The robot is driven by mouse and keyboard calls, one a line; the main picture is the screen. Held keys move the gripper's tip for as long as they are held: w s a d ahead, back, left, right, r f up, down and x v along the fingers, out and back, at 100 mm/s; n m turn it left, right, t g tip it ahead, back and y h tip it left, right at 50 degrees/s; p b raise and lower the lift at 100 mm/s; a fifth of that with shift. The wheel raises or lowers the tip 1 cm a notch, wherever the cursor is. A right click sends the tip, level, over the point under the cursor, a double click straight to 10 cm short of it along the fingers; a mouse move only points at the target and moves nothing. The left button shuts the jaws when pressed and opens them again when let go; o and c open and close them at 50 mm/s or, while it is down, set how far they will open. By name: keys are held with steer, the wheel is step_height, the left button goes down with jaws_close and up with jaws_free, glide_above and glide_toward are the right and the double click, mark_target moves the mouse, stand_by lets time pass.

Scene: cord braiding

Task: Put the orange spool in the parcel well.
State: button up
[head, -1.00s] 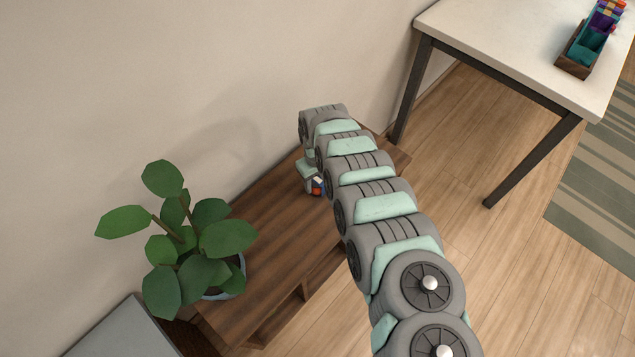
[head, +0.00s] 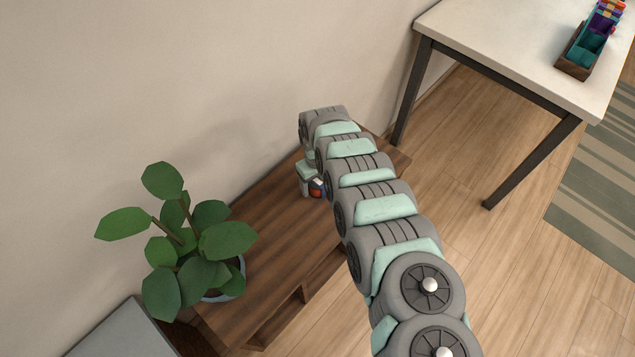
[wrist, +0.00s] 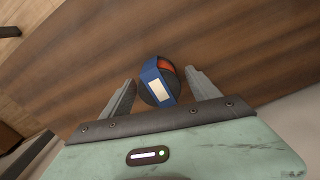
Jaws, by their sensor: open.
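A small round spool (wrist: 159,81) lies on the brown wooden cabinet top, with a dark rim, a blue band, a pale label and an orange-red patch. It looks like the orange spool, and its orange patch also shows in the head view (head: 317,188). My gripper (wrist: 160,76) is open, with one finger on each side of the spool. I cannot tell whether either finger touches it. In the head view my gripper (head: 305,180) is partly hidden by my arm. I cannot make out the parcel well in either view.
The cabinet top (head: 270,240) is clear between my gripper and a potted plant (head: 185,245) at its near end. A wall stands behind. A white table (head: 500,40) at upper right bears a wooden tray (head: 572,70) with teal and other coloured contents.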

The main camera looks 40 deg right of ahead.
mark_target(320, 182)
step_height(320, 182, up, 11)
steer(key=p, duration=0.3)
steer(key=shift+d+f, duration=0.1)
steer(key=shift+o, duration=0.5)
steer(key=shift+r+p, duration=0.3)
steer(key=shift+r, duration=0.3)
steer(key=f+m+t+y+b, duration=0.1)
steer(key=f+m, duration=0.1)
steer(key=m, duration=0.6)
steer(key=s+d+f+m+t+y+b, duration=0.1)
steer(key=f+m+b, duration=0.1)
steer(key=m, duration=0.6)
steer(key=f+m+y+b, duration=0.1)
steer(key=f+m+b, duration=0.1)
steer(key=m, duration=0.6)
steer(key=shift+s+d+f+t, duration=0.1)
steer(key=shift+s+d+t, duration=0.3)
steer(key=shift+y, duration=0.3)
steer(key=b+x, duration=0.2)
steer(key=x, duration=0.4)
steer(key=shift+w+f, duration=0.1)
steer(key=shift+w, duration=0.15)
